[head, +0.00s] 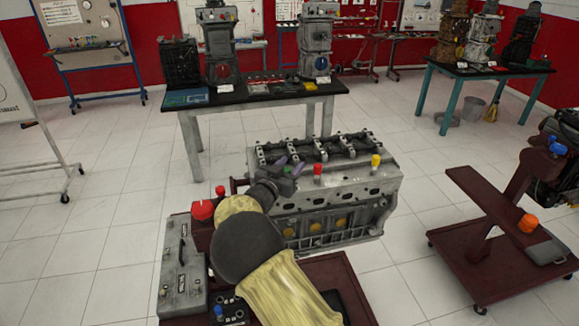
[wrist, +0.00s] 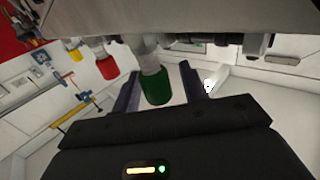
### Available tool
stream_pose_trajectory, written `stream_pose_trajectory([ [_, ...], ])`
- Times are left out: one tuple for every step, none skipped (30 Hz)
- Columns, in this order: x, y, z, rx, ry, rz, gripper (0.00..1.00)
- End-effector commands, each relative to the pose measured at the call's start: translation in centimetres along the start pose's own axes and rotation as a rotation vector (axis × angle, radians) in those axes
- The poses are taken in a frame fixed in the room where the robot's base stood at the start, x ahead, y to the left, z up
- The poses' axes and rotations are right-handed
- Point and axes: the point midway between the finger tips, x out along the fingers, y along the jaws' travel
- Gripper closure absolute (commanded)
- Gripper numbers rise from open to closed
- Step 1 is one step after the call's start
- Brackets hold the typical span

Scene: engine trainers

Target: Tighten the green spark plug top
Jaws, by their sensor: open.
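The green spark plug top (wrist: 156,88) shows in the wrist view, below the engine's side and between the two purple fingers of my gripper (wrist: 160,88). The fingers stand apart on either side of it, with a gap visible on the right; I cannot tell whether the left finger touches it. In the head view my gripper (head: 285,169) is at the left end of the engine block (head: 325,200), and only a little green (head: 288,172) shows between its fingers. A red top (head: 318,169) and a yellow top (head: 376,160) stand farther right along the block.
The red top (wrist: 106,66) and yellow top (wrist: 75,54) also show in the wrist view. A grey control box (head: 182,268) and a red button (head: 202,209) are left of my arm. A dark table (head: 250,98) with engine parts stands behind.

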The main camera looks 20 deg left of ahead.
Motion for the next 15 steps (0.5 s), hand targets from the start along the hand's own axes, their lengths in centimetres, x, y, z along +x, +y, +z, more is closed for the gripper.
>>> stream_pose_trajectory([
  [-0.1, 0.0, 0.1, 0.000, -0.001, 0.000, 0.56],
  [-0.2, 0.0, 0.1, 0.000, -0.001, 0.000, 0.56],
  [-0.4, 0.0, 0.1, 0.001, -0.001, -0.001, 0.56],
  [-0.6, -0.1, 0.1, 0.001, -0.001, -0.001, 0.56],
  [-0.8, -0.1, 0.1, 0.001, -0.001, -0.001, 0.56],
  [-1.3, -0.1, 0.2, 0.000, -0.002, -0.001, 0.56],
  [-1.7, -0.1, 0.2, 0.000, -0.002, -0.002, 0.56],
  [-2.2, -0.1, 0.2, 0.001, -0.001, -0.002, 0.56],
  [-2.8, -0.1, 0.2, 0.001, -0.002, -0.002, 0.56],
  [-3.4, -0.1, 0.3, 0.001, -0.002, -0.003, 0.56],
  [-4.0, -0.1, 0.3, 0.001, -0.003, -0.003, 0.56],
  [-4.8, -0.1, 0.3, 0.002, -0.002, -0.003, 0.56],
  [-5.3, -0.1, 0.3, 0.001, -0.002, -0.003, 0.56],
  [-6.0, -0.1, 0.3, 0.001, -0.002, -0.002, 0.56],
  [-6.8, -0.1, 0.3, 0.002, -0.002, -0.003, 0.56],
])
